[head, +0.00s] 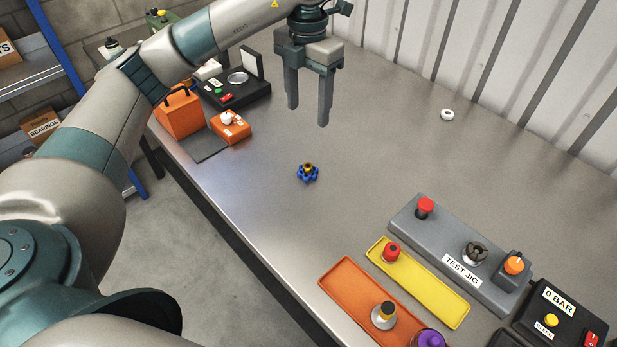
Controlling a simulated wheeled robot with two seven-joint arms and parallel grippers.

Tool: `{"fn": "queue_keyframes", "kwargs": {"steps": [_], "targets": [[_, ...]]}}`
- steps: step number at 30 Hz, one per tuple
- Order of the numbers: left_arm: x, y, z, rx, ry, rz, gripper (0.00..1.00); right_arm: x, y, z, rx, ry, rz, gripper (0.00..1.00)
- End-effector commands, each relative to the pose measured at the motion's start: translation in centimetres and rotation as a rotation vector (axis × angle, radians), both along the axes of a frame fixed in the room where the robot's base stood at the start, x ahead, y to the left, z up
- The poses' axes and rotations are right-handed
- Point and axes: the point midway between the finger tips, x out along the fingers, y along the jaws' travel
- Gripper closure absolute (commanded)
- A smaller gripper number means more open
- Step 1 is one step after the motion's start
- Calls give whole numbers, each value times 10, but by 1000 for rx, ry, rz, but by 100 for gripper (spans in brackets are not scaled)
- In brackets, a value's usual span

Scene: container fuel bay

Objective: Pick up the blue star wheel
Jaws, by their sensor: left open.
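The blue star wheel (308,173) lies on the grey workbench, left of the picture's middle. It is a small blue knob with lobes and a yellow-brown centre. My left gripper (308,114) is above the bench, its two dark fingers pointing down and apart. It is open with nothing between the fingers. In the picture the fingertips are above the star wheel, with a clear gap, and nothing hides the wheel. My right gripper is not in view.
An orange tray (341,274), a yellow tray (447,308) and a grey test jig (440,227) stand at the lower right. An orange box (182,116) and a black unit (254,91) are at the upper left. A white ring (447,115) lies near the wall. Bench around the wheel is clear.

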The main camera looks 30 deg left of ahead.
Motion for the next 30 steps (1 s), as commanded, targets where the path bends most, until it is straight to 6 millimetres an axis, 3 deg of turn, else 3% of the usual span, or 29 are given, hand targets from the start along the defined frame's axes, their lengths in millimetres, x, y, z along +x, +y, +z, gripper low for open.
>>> {"fn": "queue_keyframes", "kwargs": {"steps": [3, 19, 25, 30], "targets": [[0, 0, -8, 0, 0, 0, 43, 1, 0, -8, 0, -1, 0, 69], [0, 0, -13, 1, 2, 0, 43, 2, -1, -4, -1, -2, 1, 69], [-1, 0, -35, 0, 4, 0, 43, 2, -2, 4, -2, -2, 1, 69], [-1, 0, -65, 0, 5, 1, 43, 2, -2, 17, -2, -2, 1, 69]]}}
